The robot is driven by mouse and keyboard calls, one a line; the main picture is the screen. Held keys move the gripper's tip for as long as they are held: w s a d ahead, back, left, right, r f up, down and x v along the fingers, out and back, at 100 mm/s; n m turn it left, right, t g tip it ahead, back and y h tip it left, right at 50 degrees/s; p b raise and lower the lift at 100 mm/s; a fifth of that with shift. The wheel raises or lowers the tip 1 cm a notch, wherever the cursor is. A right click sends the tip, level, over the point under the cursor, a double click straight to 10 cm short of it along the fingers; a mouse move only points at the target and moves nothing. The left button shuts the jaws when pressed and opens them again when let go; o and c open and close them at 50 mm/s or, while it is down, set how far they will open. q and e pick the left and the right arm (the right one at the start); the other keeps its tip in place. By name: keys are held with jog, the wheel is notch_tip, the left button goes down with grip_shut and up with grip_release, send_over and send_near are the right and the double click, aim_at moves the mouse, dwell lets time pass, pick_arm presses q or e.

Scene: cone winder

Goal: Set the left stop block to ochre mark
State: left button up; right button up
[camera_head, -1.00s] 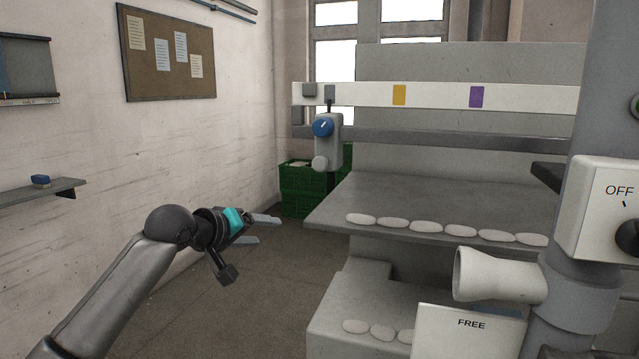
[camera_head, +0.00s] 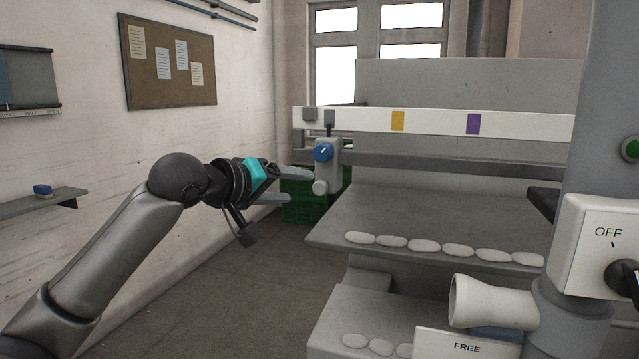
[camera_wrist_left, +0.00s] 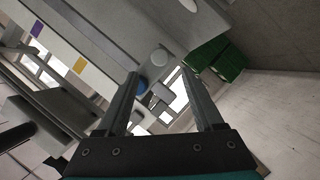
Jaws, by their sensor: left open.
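The left stop block (camera_head: 327,165) is a light grey block with a blue knob (camera_head: 323,152) and a round pale end below. My left gripper (camera_head: 300,185) is open and empty, just left of the block in the head view. In the left wrist view the blue knob (camera_wrist_left: 142,87) shows beside one finger, partly hidden. My right gripper is not in view.
A grey shelf (camera_head: 330,228) with several pale oval pieces juts out below the rail. Green crates (camera_head: 300,210) stand behind my gripper. A white FREE panel (camera_head: 467,347) and an OFF switch box (camera_head: 605,235) are at right. The floor at left is clear.

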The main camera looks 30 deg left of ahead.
aim_at(317, 188)
pick_arm(q)
jog(key=p+x, duration=0.2)
jog(key=x, duration=0.5)
jog(key=shift+w, duration=0.25)
jog(key=shift+p+x, duration=0.35)
jog(key=shift+x, duration=0.65)
grip_shut()
dwell(0.4)
